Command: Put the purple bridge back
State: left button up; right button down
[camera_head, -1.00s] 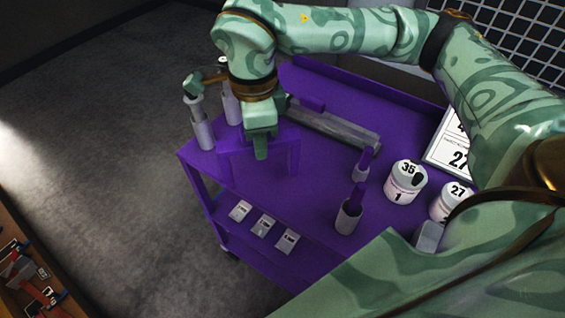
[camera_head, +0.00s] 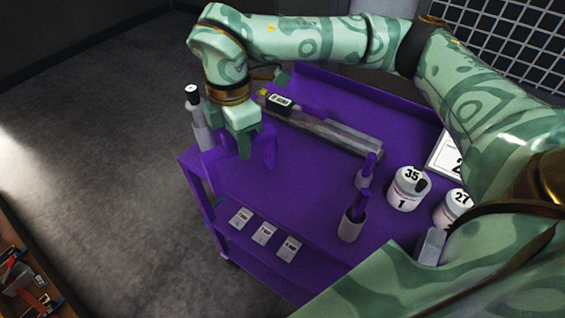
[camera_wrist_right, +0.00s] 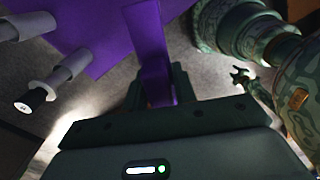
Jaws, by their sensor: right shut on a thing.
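The purple bridge (camera_head: 270,150) is a block with two legs at the left end of the purple cart. Its left leg (camera_head: 211,165) stands close to the cart's left edge. My right gripper (camera_head: 243,143) is above it, shut on it. In the right wrist view the bridge (camera_wrist_right: 153,52) runs up between the dark fingers (camera_wrist_right: 158,95). I cannot tell whether its legs touch the cart top. In the right wrist view a small green hand (camera_wrist_right: 240,79), perhaps my left gripper, shows at the right; its jaws are too small to read.
A grey bar (camera_head: 335,133) lies behind, with a black labelled block (camera_head: 280,102). Purple-handled holders (camera_head: 351,222) and white jars (camera_head: 408,188) stand right. The cart's front middle (camera_head: 290,200) is clear.

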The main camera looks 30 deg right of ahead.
jog(key=w+d+f+b, duration=0.1)
jog(key=w+d+f, duration=0.2)
jog(key=d+f, duration=0.9)
jog(key=shift+w+f, duration=0.2)
jog(key=shift+w, duration=0.2)
jog(key=shift+f, duration=0.1)
jog(key=c, duration=1.1)
grip_release()
notch_tip(320, 180, up, 12)
jog(key=shift+r+p, duration=0.1)
jog(key=shift+p, duration=0.6)
